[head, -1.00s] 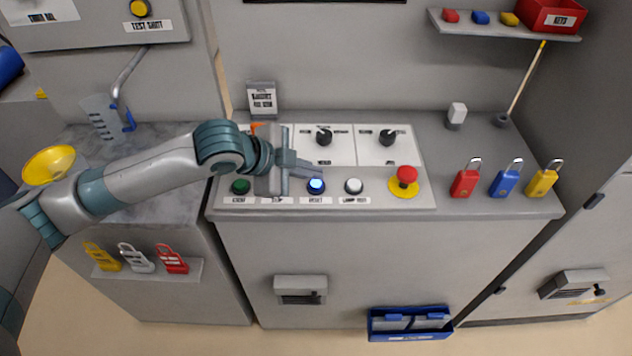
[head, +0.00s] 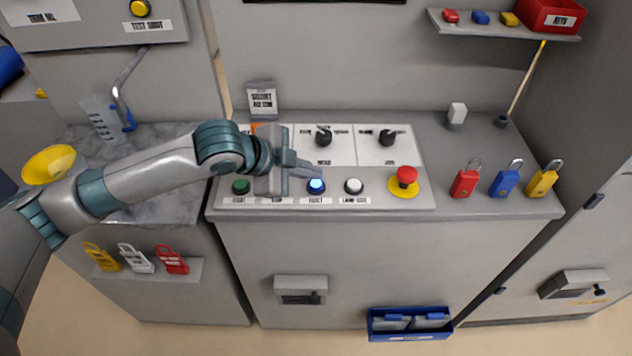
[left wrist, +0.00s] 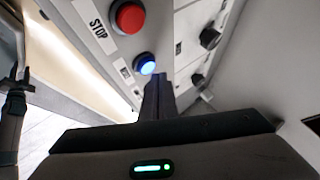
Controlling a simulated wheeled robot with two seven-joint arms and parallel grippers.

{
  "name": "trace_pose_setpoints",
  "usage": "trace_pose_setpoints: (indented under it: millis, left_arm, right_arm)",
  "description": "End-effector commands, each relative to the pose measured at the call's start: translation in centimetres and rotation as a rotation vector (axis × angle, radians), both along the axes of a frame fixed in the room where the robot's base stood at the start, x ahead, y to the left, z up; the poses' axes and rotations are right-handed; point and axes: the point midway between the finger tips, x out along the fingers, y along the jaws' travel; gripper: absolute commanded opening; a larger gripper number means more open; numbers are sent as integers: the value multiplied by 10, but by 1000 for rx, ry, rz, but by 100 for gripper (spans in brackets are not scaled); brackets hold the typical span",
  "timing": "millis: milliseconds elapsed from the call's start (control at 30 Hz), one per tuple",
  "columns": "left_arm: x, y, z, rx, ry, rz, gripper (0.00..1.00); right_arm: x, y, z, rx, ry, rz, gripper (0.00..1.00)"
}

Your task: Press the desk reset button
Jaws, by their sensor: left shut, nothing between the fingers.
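The desk reset button (head: 316,186) is a lit blue button above a label on the desk panel. It also shows in the left wrist view (left wrist: 145,64), glowing, just beyond the fingertips. My left gripper (head: 318,172) is shut and empty, its fingertips beside and just behind the button in the head view. In the left wrist view the closed fingers (left wrist: 158,80) point up at the button's lower right edge. I cannot tell whether they touch it. My right gripper is not in view.
A green button (head: 240,187) and a white button (head: 353,186) flank the blue one; a red stop button (left wrist: 128,17) shows in the wrist view. A red mushroom button (head: 407,175) on yellow is at right. Black knobs (head: 323,138) stand behind. Padlocks (head: 505,180) stand farther right.

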Motion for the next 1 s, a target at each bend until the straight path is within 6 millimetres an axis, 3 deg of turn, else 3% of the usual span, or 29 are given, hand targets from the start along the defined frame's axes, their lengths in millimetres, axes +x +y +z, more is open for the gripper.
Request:
trace_pose_setpoints:
  millis: [1000]
  left_arm:
    - [0, 0, -8, 0, -1, 1, 0]
  right_arm:
    - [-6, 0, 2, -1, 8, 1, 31]
